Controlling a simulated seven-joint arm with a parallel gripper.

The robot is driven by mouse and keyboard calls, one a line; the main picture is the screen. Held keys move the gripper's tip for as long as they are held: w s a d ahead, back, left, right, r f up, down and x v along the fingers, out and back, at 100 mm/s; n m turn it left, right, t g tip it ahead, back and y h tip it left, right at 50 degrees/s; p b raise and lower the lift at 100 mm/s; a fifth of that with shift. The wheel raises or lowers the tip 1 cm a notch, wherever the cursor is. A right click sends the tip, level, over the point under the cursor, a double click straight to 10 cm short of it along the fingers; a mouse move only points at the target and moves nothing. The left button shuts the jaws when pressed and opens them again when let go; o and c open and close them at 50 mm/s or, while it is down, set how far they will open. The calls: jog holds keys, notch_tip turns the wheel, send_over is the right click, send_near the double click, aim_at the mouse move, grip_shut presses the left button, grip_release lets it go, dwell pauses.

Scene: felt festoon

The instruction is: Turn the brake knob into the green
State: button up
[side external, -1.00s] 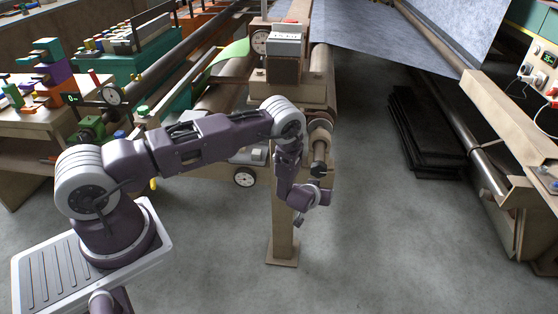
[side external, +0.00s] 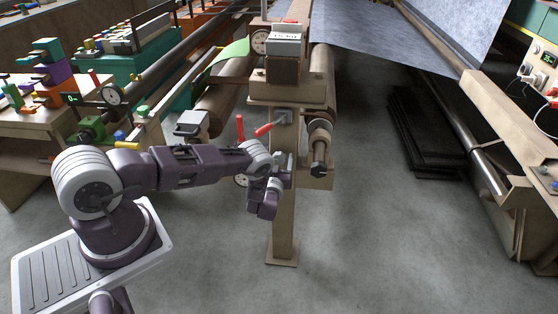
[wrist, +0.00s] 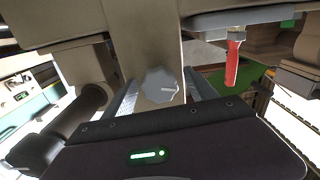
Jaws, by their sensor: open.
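A grey faceted knob (wrist: 160,86) with a pale pointer line shows in the wrist view, on the face of a beige post (wrist: 152,45); I take it as the brake knob. My gripper (wrist: 161,92) is open, with one grey finger to each side of the knob. I cannot tell whether either finger touches it. In the side view, my gripper (side external: 284,170) is at the post (side external: 285,225), below the red-handled lever, and the knob is hidden behind it. No green zone around the knob is distinguishable in either view.
A red-handled lever (side external: 264,130) sits just above my gripper, with a second red handle (side external: 240,127) to its left. A black shaft end (side external: 318,170) sticks out to the right. The floor (side external: 370,240) right of the post is clear.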

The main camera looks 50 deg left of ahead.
jog(key=c, duration=1.4)
jog(key=shift+m, duration=0.3)
jog(key=m, duration=0.5)
jog(key=shift+m, duration=0.3)
jog(key=m, duration=0.3)
jog(key=shift+m, duration=0.3)
jog(key=shift+s+m, duration=0.1)
jog(key=shift+m, duration=1.6)
jog(key=shift+f, duration=0.1)
jog(key=o, duration=1.4)
